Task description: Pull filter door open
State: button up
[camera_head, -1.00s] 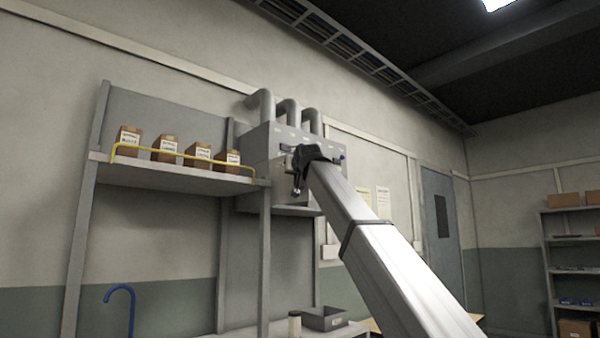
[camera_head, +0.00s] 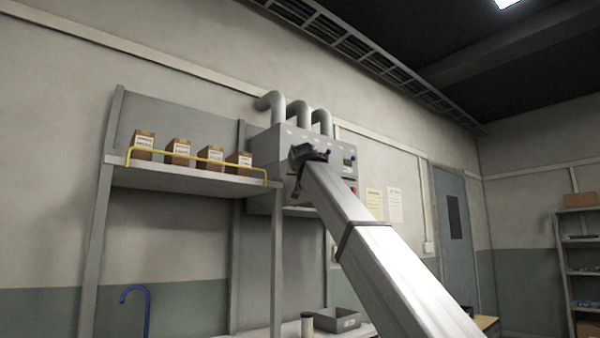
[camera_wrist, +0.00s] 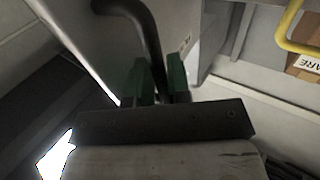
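The grey filter housing (camera_head: 283,141) hangs high on the wall, with curved pipes on top. Blue knobs and a dark fitting show on its front. I cannot make out the door's edges or how far it stands open. My gripper (camera_head: 298,176) is in front of the housing's left part and hides some of it. In the wrist view its green fingers (camera_wrist: 160,83) stand a little apart, with a dark curved bar (camera_wrist: 147,32) running between them. I cannot tell whether the bar is the door's handle or whether the fingers clamp it.
A shelf (camera_head: 190,179) with a yellow rail (camera_head: 190,158) and several brown boxes (camera_head: 178,149) stands left of the housing. Below are a grey bin (camera_head: 340,320) and a blue hooked pipe (camera_head: 148,310). Two paper sheets (camera_head: 375,201) hang right of the housing.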

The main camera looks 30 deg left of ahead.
jog(key=shift+o, duration=1.1)
jog(key=shift+s+d, duration=0.1)
jog(key=v, duration=1)
jog(key=shift+s+d, duration=0.15)
jog(key=shift+s, duration=0.1)
jog(key=shift+f, duration=0.15)
